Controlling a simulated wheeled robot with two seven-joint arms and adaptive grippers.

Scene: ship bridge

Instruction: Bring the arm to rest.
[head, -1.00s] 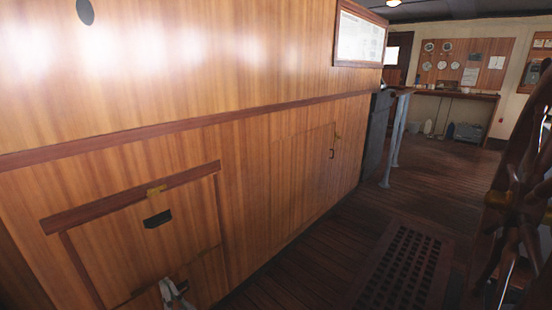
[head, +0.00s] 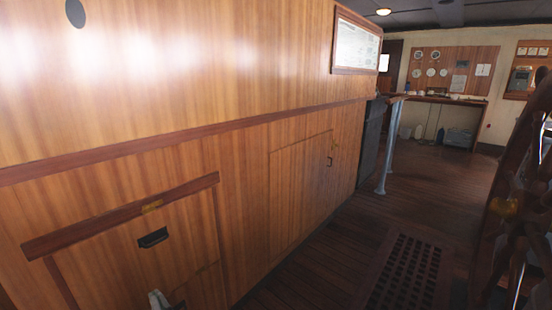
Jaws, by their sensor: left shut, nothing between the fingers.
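My left gripper (head: 158,300) shows only as a small grey-white tip at the bottom edge of the head view. It is in front of the lower part of the wooden wall, below a cabinet panel with a black recessed handle (head: 153,237). The gripper is shut and empty. The rest of my left arm is below the picture. My right gripper is not in view.
A wood-panelled wall (head: 240,160) fills the left side. A dark plank floor with a grating (head: 405,270) runs to a grey railing post (head: 390,145) and a far desk (head: 450,100). A ship's wheel (head: 510,210) stands close on the right.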

